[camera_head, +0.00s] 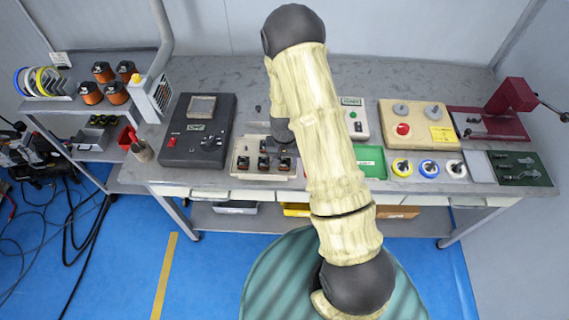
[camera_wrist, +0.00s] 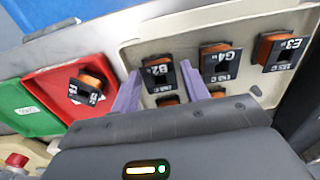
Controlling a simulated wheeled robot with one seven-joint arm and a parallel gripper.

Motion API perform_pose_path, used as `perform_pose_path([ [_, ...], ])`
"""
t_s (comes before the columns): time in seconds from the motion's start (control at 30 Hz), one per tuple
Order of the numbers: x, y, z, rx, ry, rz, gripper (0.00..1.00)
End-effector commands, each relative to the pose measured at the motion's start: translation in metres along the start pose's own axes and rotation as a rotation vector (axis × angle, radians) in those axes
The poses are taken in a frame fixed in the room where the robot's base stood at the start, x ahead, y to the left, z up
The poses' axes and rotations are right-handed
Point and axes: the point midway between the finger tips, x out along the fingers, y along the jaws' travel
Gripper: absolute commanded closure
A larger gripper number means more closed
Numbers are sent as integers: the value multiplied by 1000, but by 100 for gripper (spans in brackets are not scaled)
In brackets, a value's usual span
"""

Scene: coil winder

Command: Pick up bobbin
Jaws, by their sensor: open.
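Several copper-wound bobbins with black labelled flanges sit in a cream tray (camera_head: 241,171). In the wrist view these include a bobbin marked B2 (camera_wrist: 157,75), one marked G4 (camera_wrist: 218,64) and one marked E3 (camera_wrist: 281,53). Two more are partly hidden behind my gripper body. Another bobbin (camera_wrist: 88,87) lies tilted in a red bin (camera_wrist: 45,84). My gripper (camera_wrist: 160,68) is open, its two purple-grey fingers on either side of the B2 bobbin in the picture. I cannot tell whether they touch it. In the head view my arm hides part of the tray.
A green bin (camera_wrist: 28,115) stands beside the red one. A black control box (camera_head: 199,130) is left of the tray, and a green tray (camera_head: 371,161) is to its right. A cream panel with knobs (camera_head: 417,126) and a red press (camera_head: 509,97) stand farther right.

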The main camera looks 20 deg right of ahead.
Motion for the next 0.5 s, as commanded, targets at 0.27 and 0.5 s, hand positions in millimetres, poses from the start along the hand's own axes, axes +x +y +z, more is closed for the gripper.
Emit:
perform_pose_path([
  [0.27, 0, 0, 0, 0, 0, 0, 86],
  [0.5, 0, 0, 0, 0, 0, 0, 88],
])
